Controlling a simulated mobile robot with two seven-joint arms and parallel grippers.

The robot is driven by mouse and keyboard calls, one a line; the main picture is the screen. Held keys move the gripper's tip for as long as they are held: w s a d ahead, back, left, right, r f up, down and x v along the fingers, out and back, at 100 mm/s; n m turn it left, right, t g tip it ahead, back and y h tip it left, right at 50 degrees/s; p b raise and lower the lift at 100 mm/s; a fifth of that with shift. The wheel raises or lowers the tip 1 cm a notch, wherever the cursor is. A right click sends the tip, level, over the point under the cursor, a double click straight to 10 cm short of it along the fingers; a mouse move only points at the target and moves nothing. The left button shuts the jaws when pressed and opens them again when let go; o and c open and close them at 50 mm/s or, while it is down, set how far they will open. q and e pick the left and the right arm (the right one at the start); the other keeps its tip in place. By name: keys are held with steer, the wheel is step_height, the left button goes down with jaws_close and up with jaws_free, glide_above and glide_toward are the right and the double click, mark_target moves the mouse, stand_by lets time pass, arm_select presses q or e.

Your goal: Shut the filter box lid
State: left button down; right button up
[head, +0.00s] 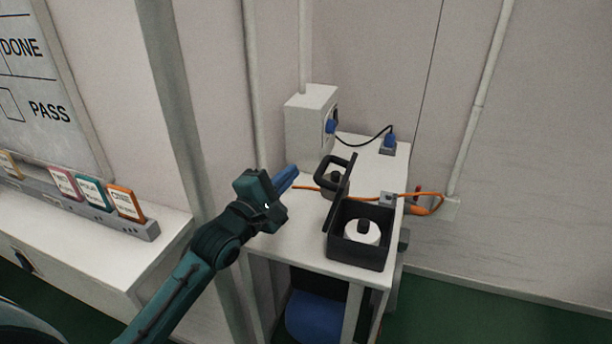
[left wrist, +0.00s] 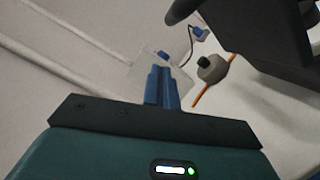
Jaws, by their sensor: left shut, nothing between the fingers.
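The filter box (head: 358,251) is a black open box on the white table, with a white round filter with a black knob (head: 362,231) inside. Its black lid (head: 342,193) stands up on the left side of the box, with a looped handle on its outer face. My left gripper (head: 290,174) is to the left of the lid, apart from it, with its blue fingers closed and empty. In the left wrist view the shut fingers (left wrist: 161,86) point toward the white unit, and the dark lid (left wrist: 255,30) fills the upper right. My right gripper is not in view.
The white table (head: 285,238) also holds a white unit (head: 311,120) with a blue plug and black cable. An orange cable (head: 374,197) crosses behind the box. A shelf with coloured cards (head: 90,195) is at left.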

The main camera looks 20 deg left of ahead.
mark_target(328, 187)
arm_select(q)
steer(key=shift+d+r, duration=0.25)
steer(key=shift+d, duration=0.4)
steer(key=shift+d+r, duration=0.25)
steer(key=shift+d, duration=0.4)
steer(key=shift+d+r, duration=0.25)
steer(key=shift+d, duration=0.4)
